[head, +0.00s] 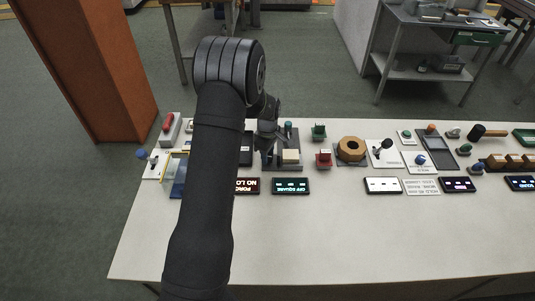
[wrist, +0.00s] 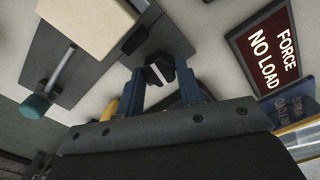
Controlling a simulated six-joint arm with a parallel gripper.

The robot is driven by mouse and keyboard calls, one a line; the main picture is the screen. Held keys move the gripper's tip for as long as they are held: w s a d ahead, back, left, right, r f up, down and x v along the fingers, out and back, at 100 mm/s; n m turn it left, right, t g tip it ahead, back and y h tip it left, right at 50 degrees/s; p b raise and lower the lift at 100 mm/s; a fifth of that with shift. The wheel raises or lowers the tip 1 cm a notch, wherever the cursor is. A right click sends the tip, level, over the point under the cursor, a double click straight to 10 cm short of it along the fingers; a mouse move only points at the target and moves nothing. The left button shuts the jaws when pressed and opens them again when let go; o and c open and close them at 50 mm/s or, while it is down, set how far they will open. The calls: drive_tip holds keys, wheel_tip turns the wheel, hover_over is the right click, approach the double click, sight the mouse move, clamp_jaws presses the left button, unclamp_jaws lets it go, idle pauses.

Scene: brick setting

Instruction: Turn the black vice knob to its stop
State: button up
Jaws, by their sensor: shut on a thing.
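The black vice knob (wrist: 161,66), with a white stripe on its face, sits between the two blue fingertips of my gripper (wrist: 160,82) in the wrist view. The gripper is shut on it. The vice's dark grey base (wrist: 62,62) and a pale beige block (wrist: 88,22) lie beside the knob. In the head view my gripper (head: 268,143) is over the vice, and the beige block (head: 291,156) shows just right of it. The knob itself is hidden there by the gripper.
The display (wrist: 264,47) reads "FORCE NO LOAD"; another (head: 290,186) reads "OFF SQUARE". Red (head: 324,158) and green (head: 319,131) pieces and a wooden ring (head: 351,149) stand to the right. The table front is clear.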

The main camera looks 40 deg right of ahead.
drive_tip(key=m, duration=0.4)
drive_tip(key=shift+m, duration=0.4)
idle(0.4)
drive_tip(key=o, duration=1)
drive_tip(key=shift+c, duration=0.2)
drive_tip(key=shift+r, duration=0.1)
wheel_tip(320, 180, up, 17)
drive_tip(key=shift+r, duration=0.15)
